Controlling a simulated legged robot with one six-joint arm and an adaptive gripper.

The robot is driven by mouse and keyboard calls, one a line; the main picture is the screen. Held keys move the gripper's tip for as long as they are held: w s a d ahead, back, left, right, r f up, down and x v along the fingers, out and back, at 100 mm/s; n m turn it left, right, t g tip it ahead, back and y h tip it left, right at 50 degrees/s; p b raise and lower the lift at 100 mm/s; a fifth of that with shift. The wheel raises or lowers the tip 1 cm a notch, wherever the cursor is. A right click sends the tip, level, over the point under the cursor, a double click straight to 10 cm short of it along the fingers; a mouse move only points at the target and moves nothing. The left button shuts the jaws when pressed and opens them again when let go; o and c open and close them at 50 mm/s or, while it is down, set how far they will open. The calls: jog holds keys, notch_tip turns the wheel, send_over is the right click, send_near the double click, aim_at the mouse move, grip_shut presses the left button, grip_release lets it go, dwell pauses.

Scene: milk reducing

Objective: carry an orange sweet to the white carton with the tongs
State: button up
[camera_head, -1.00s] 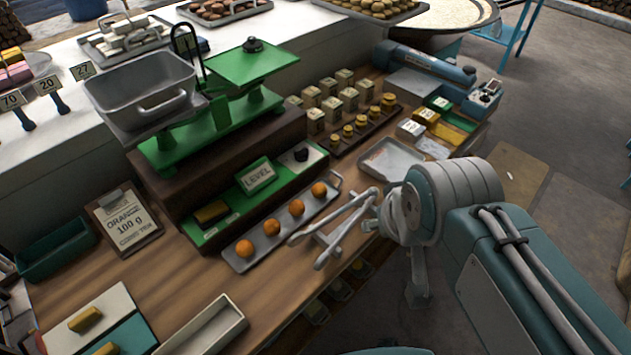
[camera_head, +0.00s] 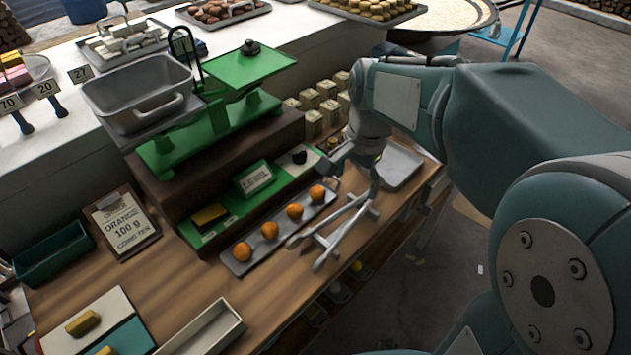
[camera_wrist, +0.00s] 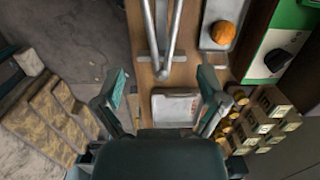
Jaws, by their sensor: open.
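The grey metal tongs (camera_head: 335,232) lie with their arms spread, hinge end toward my gripper; they also show in the wrist view (camera_wrist: 166,45). My gripper (camera_head: 362,172) is open and empty, above the work table near the hinge end. In the wrist view its fingers (camera_wrist: 164,92) are wide apart, with the hinge end beyond and between them. Several orange sweets (camera_head: 270,230) sit in a row on a narrow grey tray (camera_head: 232,265) beside the tongs; one sweet shows in the wrist view (camera_wrist: 222,32). A white open carton (camera_head: 208,330) stands at the table's front edge.
A green balance scale (camera_head: 215,125) with a grey pan stands behind the sweets. A shallow grey tray (camera_head: 402,165) lies near my gripper; small weights and boxes (camera_head: 318,100) stand behind. An order board (camera_head: 124,222) lies at left. Bare wood (camera_head: 175,285) shows left of the carton.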

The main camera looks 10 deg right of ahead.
jog(key=shift+w+a+f+m, duration=0.15)
jog(key=shift+w+f+m, duration=0.1)
jog(key=shift+w+m, duration=0.1)
jog(key=shift+s+a+f, duration=0.1)
jog(key=shift+f, duration=1.4)
jog(key=shift+s+a+f, duration=0.1)
jog(key=shift+s+f, duration=0.05)
jog(key=shift+f, duration=1.35)
jog(key=shift+s+a+f, duration=0.1)
jog(key=shift+f, duration=1.4)
jog(key=shift+c, duration=0.3)
jog(key=c, duration=0.6)
jog(key=shift+c, duration=0.2)
notch_tip(320, 180, up, 12)
